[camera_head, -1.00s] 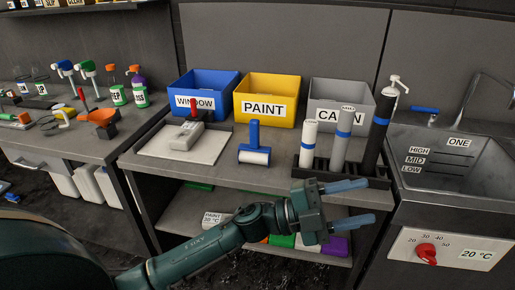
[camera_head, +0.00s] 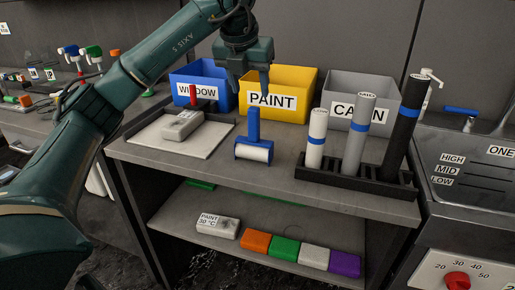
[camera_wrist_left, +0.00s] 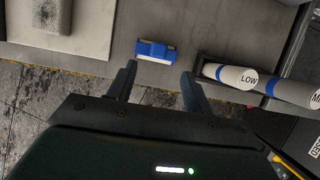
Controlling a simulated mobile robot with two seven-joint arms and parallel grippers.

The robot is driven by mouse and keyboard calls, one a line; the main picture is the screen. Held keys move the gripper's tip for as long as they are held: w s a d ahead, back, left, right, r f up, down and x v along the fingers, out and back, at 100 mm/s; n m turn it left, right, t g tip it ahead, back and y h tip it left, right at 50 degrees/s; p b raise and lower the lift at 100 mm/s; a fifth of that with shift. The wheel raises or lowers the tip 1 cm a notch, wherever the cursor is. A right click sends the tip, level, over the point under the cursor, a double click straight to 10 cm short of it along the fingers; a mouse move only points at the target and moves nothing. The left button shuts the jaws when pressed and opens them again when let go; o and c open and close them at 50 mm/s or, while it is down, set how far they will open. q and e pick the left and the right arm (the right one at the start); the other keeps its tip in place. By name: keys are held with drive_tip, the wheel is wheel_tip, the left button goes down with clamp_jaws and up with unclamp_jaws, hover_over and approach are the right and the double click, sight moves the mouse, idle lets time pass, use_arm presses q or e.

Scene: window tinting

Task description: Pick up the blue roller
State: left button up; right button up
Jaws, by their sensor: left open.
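The blue roller (camera_head: 254,142) stands on the bench top in front of the bins, its blue handle pointing up and its white sleeve at the bottom. In the left wrist view the roller (camera_wrist_left: 155,51) shows from above, beyond and between the fingertips. My left gripper (camera_head: 248,98) is open and empty, pointing down above the roller's handle. Its two fingers also show in the left wrist view (camera_wrist_left: 157,68). I see no contact between fingers and roller. My right gripper is not in view.
Blue (camera_head: 226,88), yellow (camera_head: 306,78) and grey (camera_head: 338,92) bins stand behind. A white board (camera_head: 163,140) with a grey block lies left of the roller. A black rack (camera_head: 375,183) holds film rolls at right. A lower shelf holds coloured blocks.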

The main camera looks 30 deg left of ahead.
sight(255, 119)
use_arm(q)
drive_tip(key=x, duration=0.6)
drive_tip(key=shift+f, duration=0.2)
drive_tip(key=shift+x, duration=2.65)
drive_tip(key=shift+a, duration=0.1)
drive_tip(key=shift+c, duration=0.3)
clamp_jaws()
